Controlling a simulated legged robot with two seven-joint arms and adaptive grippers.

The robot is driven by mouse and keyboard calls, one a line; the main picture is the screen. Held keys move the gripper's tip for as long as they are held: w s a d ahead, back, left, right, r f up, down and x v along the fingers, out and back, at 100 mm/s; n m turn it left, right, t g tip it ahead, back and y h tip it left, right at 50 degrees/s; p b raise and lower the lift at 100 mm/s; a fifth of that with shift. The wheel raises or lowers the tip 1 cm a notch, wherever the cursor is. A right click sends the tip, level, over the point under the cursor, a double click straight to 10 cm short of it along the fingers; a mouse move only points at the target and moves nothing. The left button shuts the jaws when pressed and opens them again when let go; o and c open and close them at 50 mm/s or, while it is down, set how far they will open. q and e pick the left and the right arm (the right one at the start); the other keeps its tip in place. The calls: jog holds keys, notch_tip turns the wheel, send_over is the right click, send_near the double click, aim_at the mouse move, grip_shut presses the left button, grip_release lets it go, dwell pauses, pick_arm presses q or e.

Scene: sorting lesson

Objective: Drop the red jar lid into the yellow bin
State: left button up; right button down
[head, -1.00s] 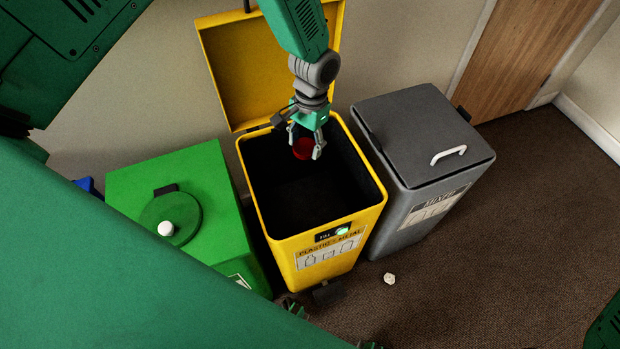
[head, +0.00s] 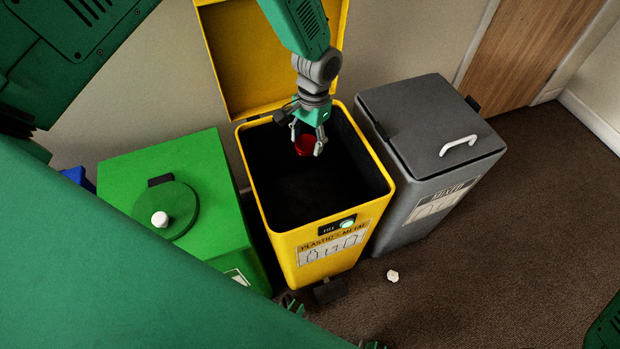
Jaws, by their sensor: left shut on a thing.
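The yellow bin (head: 330,240) stands in the middle of the head view with its lid raised against the wall. Its front label reads plastic and metal, and a small light glows on it. My left gripper (head: 307,147) points down over the bin's opening, towards its back. It is shut on the red jar lid (head: 305,146), which shows between its fingers against the bin's dark inside. I cannot tell how far the lid is above or below the rim. My right gripper is not clearly in view.
A green bin (head: 215,190) with a round lid and white knob stands at the left. A closed grey bin (head: 425,130) with a white handle stands at the right. A small pale crumpled piece (head: 392,275) lies on the brown carpet. A wooden door (head: 520,50) is at the back right.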

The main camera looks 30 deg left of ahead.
pick_arm(q)
jog(key=o, duration=0.8)
jog(key=shift+a, duration=0.1)
jog(key=shift+o, duration=0.2)
jog(key=shift+d+r, duration=0.1)
jog(key=shift+d, duration=0.15)
jog(key=shift+w+d+r, duration=0.1)
jog(key=shift+r, duration=0.35)
notch_tip(320, 180, up, 11)
jog(key=w, duration=0.1)
jog(key=shift+w+d, duration=0.15)
jog(key=shift+w, duration=0.15)
jog(key=shift+f, duration=0.1)
